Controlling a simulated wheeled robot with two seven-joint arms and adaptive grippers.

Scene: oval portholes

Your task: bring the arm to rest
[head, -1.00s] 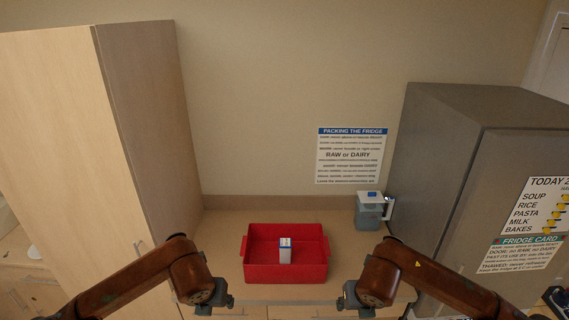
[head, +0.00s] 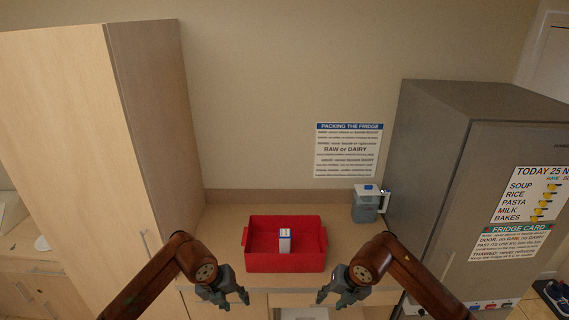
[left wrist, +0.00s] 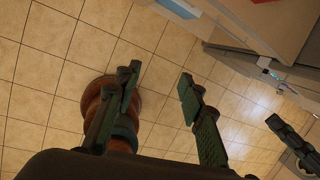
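My left gripper (head: 236,299) hangs in front of the counter at the lower left of the red tray in the head view. Its fingers are apart and nothing is between them. In the left wrist view the two fingers (left wrist: 160,105) stand wide apart over the tiled floor. My right gripper (head: 330,299) is in front of the counter at the lower right of the tray, with its fingers apart and empty. Part of it seems to show at the right edge of the left wrist view.
A red tray (head: 253,263) with a small white carton (head: 285,240) in it stands on the counter (head: 222,222). A grey-blue jug (head: 365,207) stands at the counter's back right. A tall wooden cabinet (head: 150,130) is at left, a grey fridge (head: 430,150) at right.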

